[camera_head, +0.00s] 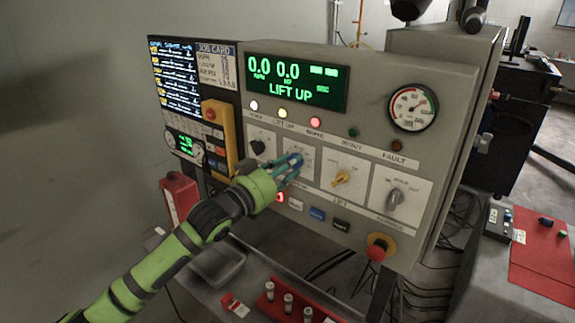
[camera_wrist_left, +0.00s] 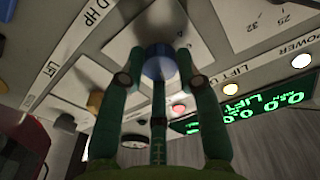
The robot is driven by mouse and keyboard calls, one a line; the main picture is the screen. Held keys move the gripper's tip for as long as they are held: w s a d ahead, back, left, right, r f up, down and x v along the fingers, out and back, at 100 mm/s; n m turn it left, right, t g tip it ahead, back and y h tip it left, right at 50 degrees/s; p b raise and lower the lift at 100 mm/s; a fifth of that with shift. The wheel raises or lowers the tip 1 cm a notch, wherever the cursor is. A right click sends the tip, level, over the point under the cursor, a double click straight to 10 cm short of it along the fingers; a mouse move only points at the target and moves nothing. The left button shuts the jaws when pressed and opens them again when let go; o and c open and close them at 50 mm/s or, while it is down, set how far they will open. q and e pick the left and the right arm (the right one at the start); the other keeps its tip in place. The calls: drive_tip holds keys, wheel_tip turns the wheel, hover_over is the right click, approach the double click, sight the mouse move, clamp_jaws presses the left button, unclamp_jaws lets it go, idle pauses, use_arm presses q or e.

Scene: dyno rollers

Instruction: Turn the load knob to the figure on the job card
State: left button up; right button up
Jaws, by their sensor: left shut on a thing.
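My left gripper (camera_head: 290,168) reaches to the second dial plate (camera_head: 304,152) from the left on the grey console. In the left wrist view, the left gripper (camera_wrist_left: 160,74) has its fingers shut on the blue load knob (camera_wrist_left: 159,62), with "D HP" lettering beside the plate. The fingers hide much of the knob, and its pointer cannot be read. Figures 25 and 32 show on a white plate (camera_wrist_left: 272,22) at the upper right there. The job card (camera_head: 216,66) is at the console's upper left; its print is too small to read. My right gripper is not in view.
The green display (camera_head: 297,82) reads 0.0, 0.0 and LIFT UP. A black knob (camera_head: 257,146), a yellow knob (camera_head: 342,178) and a grey knob (camera_head: 394,200) flank the gripper. A red emergency button (camera_head: 377,249) is low right. A round gauge (camera_head: 413,107) is upper right.

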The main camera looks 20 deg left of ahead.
use_arm(q)
drive_tip(key=shift+r+m+g+p, duration=0.2)
drive_tip(key=shift+m+p, duration=0.5)
drive_tip(key=shift+m, duration=1.1)
drive_tip(key=shift+r+m+g+p, duration=0.15)
drive_tip(key=shift+m+p, duration=0.55)
drive_tip(key=shift+m, duration=1.1)
drive_tip(key=shift+r+m+g+p, duration=0.2)
drive_tip(key=shift+m+p, duration=0.5)
drive_tip(key=shift+m, duration=1.1)
drive_tip(key=o, duration=1.1)
drive_tip(key=shift+f, duration=0.15)
drive_tip(key=shift+o, duration=0.2)
drive_tip(key=shift+d, duration=0.1)
drive_tip(key=shift+f, duration=0.1)
drive_tip(key=shift+f, duration=0.1)
